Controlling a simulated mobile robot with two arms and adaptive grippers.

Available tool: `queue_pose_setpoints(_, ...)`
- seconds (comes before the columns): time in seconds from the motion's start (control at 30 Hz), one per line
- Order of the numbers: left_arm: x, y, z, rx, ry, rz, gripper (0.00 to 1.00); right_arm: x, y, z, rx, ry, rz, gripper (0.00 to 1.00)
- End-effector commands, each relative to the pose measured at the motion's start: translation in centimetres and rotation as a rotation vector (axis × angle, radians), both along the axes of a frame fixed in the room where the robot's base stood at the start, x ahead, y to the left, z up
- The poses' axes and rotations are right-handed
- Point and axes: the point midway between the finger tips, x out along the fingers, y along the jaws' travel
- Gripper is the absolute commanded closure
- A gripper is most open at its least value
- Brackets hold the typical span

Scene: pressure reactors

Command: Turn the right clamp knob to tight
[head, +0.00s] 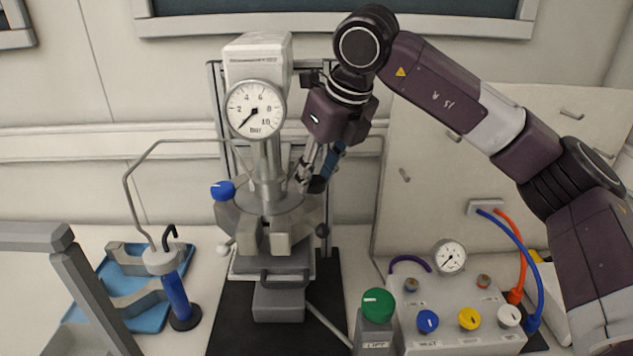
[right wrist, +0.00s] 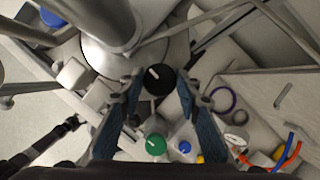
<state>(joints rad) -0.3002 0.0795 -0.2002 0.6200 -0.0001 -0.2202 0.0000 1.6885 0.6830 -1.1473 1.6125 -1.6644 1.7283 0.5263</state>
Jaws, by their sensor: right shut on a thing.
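The pressure reactor (head: 270,200) stands in the middle of the head view, with a round gauge (head: 255,108) above its steel lid. The right clamp knob (head: 317,185) is black and sits at the right of the lid, partly hidden by my fingers. My right gripper (head: 313,174) comes down on it from above. In the right wrist view the knob (right wrist: 159,79) shows a short white pointer line and lies between the blue-padded fingertips of my right gripper (right wrist: 159,80), which are shut on it. A blue knob (head: 223,190) is on the lid's left side. My left gripper is not in view.
A control box (head: 455,318) with blue, yellow and white knobs stands at the front right, beside a green lift knob (head: 378,305). A blue tray (head: 150,310) and a blue-handled stirrer (head: 177,295) are at the left. A bent metal tube (head: 127,190) arches left of the reactor.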

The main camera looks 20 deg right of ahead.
Motion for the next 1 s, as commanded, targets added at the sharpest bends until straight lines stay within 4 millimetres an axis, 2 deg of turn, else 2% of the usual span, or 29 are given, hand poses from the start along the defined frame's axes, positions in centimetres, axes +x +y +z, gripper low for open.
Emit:
queue_pose_setpoints(0.67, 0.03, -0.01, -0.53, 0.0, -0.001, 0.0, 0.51, 0.08, 0.01, 0.26, 0.002, -0.004, -0.069, 0.93)
queue_pose_setpoints(0.7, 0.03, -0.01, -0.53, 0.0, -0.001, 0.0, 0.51, 0.08, 0.01, 0.26, 0.002, -0.004, -0.069, 0.65)
queue_pose_setpoints(0.83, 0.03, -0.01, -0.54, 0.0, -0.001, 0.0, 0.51, 0.06, 0.01, 0.2, 0.002, -0.003, -0.067, 0.51)
queue_pose_setpoints(1.0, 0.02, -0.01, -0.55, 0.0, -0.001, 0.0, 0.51, 0.02, 0.03, 0.11, 0.001, -0.002, -0.066, 0.51)
